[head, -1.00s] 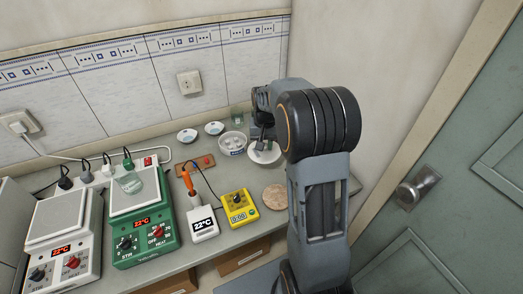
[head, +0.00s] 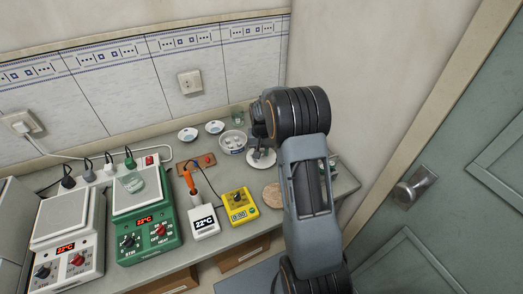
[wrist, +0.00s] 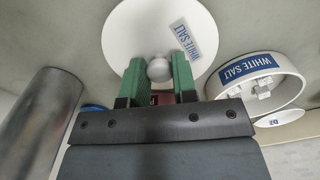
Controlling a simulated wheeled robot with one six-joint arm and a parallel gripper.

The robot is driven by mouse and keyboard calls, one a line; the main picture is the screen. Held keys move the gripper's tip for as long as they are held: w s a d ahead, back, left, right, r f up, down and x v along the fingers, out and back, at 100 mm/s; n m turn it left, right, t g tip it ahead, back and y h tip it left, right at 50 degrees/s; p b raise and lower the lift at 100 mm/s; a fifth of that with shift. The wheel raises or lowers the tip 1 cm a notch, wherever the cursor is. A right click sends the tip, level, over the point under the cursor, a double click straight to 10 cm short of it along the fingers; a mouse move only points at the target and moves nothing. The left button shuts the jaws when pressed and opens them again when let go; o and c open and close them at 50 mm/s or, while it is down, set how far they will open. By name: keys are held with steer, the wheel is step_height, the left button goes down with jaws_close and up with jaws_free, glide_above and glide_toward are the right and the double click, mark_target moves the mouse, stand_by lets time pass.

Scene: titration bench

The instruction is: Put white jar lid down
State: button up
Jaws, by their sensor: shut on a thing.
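The white jar lid (head: 262,160) is a round disc with a centre knob and a blue "WHITE SALT" label. It also shows in the wrist view (wrist: 130,35). My gripper (wrist: 158,72) has its green fingers shut on the knob, seen clearly in the wrist view. In the head view my gripper (head: 262,146) is above the lid near the back right of the bench; I cannot tell whether the lid touches the bench. The open white salt jar (head: 232,144) stands just left of the lid. White lumps show inside the jar (wrist: 255,76) in the wrist view.
Two small white dishes (head: 187,135) (head: 214,128) and a glass beaker (head: 237,116) stand behind and left. A round wooden disc (head: 272,195) lies in front of the lid. A grey cylinder (wrist: 38,120) is close in the wrist view.

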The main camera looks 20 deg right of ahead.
steer(key=shift+f, duration=0.15)
steer(key=o, duration=0.9)
steer(key=shift+o, duration=0.2)
step_height(320, 180, up, 12)
steer(key=b, duration=0.1)
steer(key=s+a+r+n+t, duration=0.1)
steer(key=s+a+r, duration=0.25)
steer(key=s, duration=0.25)
steer(key=s+a+r+n+t, duration=0.1)
steer(key=s+a+r+n, duration=0.1)
steer(key=s+a+r, duration=0.3)
steer(key=s+a+f+n+t, duration=0.1)
steer(key=s+f, duration=0.3)
steer(key=s, duration=0.7)
steer(key=shift+s+a+f+n+t, duration=0.35)
steer(key=shift+a+t, duration=0.15)
steer(key=shift+a, duration=0.15)
